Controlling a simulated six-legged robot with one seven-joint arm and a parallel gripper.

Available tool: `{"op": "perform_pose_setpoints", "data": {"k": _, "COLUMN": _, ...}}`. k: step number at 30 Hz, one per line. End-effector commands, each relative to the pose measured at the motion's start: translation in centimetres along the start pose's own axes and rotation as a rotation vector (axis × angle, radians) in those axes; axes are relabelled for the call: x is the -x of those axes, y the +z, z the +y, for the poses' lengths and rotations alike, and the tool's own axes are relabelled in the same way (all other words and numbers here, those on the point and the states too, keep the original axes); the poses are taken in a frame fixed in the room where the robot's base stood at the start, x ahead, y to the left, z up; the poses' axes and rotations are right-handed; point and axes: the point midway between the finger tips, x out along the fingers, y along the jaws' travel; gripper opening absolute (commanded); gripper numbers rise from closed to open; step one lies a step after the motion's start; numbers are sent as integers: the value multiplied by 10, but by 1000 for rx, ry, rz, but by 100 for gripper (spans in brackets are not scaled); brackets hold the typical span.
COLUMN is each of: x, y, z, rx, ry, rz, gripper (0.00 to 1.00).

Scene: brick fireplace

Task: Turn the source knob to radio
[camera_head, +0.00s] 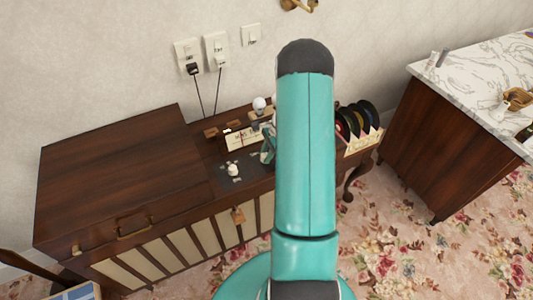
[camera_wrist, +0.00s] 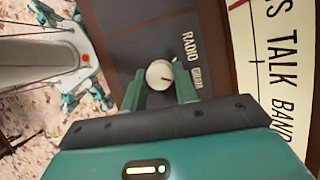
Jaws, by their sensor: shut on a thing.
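In the wrist view, a round, cream-white knob (camera_wrist: 159,74) stands on a dark panel (camera_wrist: 140,45). The words RADIO and GRAM are printed to its right. My arm hides the gripped knob there.
Another white knob (camera_head: 233,170) stands on the panel left of my gripper. Records (camera_head: 355,120) in a rack lie right of my arm. A marble-topped cabinet (camera_head: 470,75) stands at the right. Floral carpet (camera_head: 400,240) lies between.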

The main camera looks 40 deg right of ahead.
Motion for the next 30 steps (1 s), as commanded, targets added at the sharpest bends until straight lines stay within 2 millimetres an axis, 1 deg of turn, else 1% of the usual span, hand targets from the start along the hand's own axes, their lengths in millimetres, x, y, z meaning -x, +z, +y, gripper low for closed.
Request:
{"op": "perform_pose_setpoints", "data": {"k": 8, "x": 0, "y": 0, "z": -1, "rx": 47, "ry": 20, "rz": 0, "gripper": 6}}
{"op": "perform_pose_setpoints", "data": {"k": 14, "x": 0, "y": 0, "z": -2, "rx": 149, "ry": 62, "rz": 1, "gripper": 6}}
{"op": "perform_pose_setpoints", "data": {"k": 30, "x": 0, "y": 2, "z": -4, "rx": 600, "ry": 250, "rz": 0, "gripper": 6}}
